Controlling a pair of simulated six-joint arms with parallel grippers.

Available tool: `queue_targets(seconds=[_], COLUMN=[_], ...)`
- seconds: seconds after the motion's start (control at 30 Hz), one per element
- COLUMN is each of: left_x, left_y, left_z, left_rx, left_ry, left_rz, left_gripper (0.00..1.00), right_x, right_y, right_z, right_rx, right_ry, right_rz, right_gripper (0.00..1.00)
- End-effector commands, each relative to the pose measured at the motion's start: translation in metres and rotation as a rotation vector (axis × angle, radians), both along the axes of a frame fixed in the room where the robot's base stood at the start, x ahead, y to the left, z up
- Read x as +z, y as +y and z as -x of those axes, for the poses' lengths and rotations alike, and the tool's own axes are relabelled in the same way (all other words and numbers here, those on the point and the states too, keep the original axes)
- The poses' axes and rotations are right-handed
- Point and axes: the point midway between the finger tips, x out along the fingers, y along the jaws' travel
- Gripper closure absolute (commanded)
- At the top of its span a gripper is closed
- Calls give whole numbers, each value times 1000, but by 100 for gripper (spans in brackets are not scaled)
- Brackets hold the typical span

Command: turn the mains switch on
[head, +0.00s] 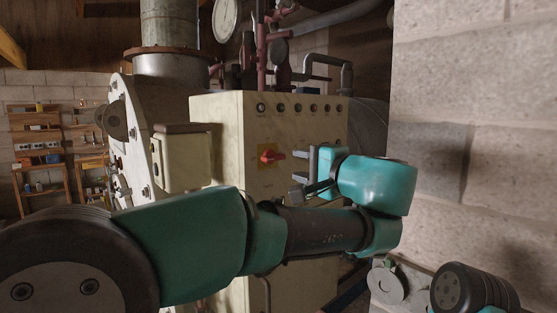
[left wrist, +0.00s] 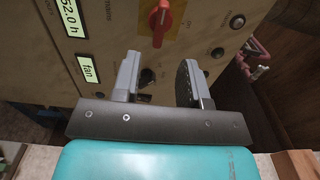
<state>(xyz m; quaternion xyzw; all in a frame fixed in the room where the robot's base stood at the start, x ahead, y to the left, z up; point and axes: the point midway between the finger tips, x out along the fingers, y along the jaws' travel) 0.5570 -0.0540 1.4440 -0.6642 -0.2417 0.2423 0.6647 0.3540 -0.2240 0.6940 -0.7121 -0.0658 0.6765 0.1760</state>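The mains switch is most likely the red rotary handle (head: 271,156) on a yellow plate on the cream control cabinet's front. Its handle lies roughly level in the head view. The red handle also shows at the top of the left wrist view (left wrist: 160,20), beyond the fingertips and not between them. My left gripper (head: 304,178) is open just right of and slightly below the handle, apart from it. In the left wrist view its two grey fingers (left wrist: 157,72) stand apart with nothing gripped. A small black knob (left wrist: 147,76) on the panel shows behind them. My right gripper is not in view.
A row of small knobs or lamps (head: 298,108) runs along the cabinet top. A cream box (head: 184,159) juts out at its left. The left wrist view shows a "fan" label (left wrist: 88,68) and an hours display (left wrist: 70,17). A block wall (head: 470,100) stands close on the right.

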Motion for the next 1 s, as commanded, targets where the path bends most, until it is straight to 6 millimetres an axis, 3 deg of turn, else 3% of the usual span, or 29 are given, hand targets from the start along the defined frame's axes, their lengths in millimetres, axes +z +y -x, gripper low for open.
queue_targets(seconds=[0.43, 0.87, 1.0], left_x=[0, 0, 0], left_y=[45, 52, 52], left_z=[-54, -61, -61], left_rx=[1, 0, 0], left_ry=[-1, -1, -1], left_rz=[1, 1, 1], left_gripper=[60, 60, 72], right_x=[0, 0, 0], right_y=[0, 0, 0], right_z=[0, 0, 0], right_rx=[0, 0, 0], right_ry=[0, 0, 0], right_rz=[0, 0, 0], right_gripper=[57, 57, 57])
